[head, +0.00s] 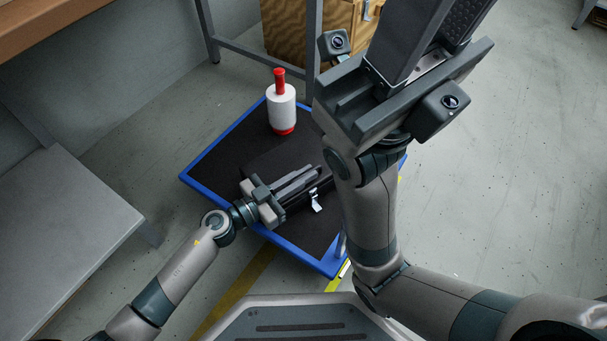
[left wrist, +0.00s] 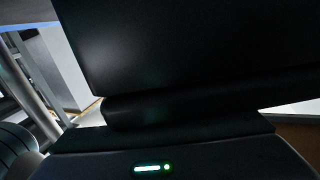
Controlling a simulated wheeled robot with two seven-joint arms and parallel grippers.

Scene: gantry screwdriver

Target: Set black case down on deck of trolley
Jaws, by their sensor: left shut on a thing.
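The black case (head: 326,189), with a silver latch on its near side, is at the trolley in the head view. My left gripper (head: 297,184) is shut on it from above. The trolley has a dark deck (head: 215,160) with a blue rim. The case is over the middle to near part of the deck; whether its underside touches is hard to tell. In the left wrist view the dark case (left wrist: 190,45) fills most of the picture and hides the deck. My right gripper is raised close to the head camera, its fingertips cut off by the top edge.
A white bottle with red cap and base (head: 282,108) stands at the deck's far side. A grey bench (head: 60,220) is at left. A wooden box (head: 290,30) and metal frame stand behind. My right arm hides the trolley's right part. Open floor (head: 520,170) lies right.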

